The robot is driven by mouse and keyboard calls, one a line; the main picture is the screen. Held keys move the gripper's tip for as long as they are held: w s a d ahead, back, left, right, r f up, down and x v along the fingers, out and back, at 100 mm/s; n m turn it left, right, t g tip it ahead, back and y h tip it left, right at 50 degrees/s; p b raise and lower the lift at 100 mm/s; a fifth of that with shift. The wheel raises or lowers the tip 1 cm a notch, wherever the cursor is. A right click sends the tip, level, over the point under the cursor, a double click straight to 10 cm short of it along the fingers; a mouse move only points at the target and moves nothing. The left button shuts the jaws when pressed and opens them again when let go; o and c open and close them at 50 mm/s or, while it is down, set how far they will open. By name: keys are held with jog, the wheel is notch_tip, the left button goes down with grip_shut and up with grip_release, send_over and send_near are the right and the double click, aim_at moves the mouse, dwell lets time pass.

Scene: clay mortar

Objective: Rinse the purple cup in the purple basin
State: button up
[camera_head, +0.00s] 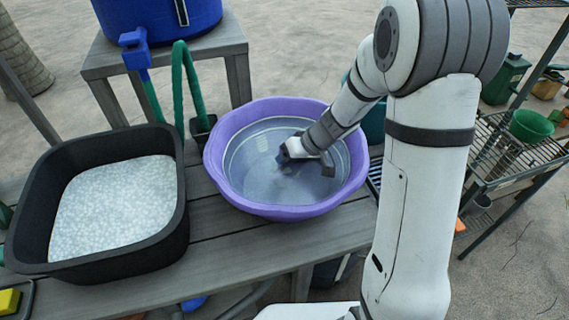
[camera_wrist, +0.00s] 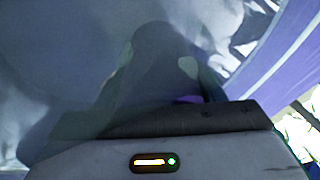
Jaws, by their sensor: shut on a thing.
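The purple basin (camera_head: 225,187) stands on the wooden bench and holds clear, greyish water. My gripper (camera_head: 285,160) reaches down into the basin near its middle, at or below the water surface. It is shut on what I take to be the purple cup. Only a small purple patch of the cup (camera_wrist: 188,99) shows just beyond my gripper in the wrist view. The rest of it is hidden by my gripper and the water, so I cannot tell its tilt. The purple basin wall (camera_wrist: 288,55) also shows at the right of the wrist view.
A black tub (camera_head: 180,205) with bubbly white contents stands left of the basin. A blue barrel (camera_head: 160,22) with a tap and a green hose (camera_head: 190,85) is behind. A metal rack (camera_head: 500,160) with a green bowl (camera_head: 531,126) stands at right.

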jog(key=shift+f+b, duration=0.6)
jog(key=shift+b, duration=0.4)
jog(key=shift+r+b, duration=0.1)
jog(key=shift+b, duration=0.25)
jog(key=shift+a, duration=0.1)
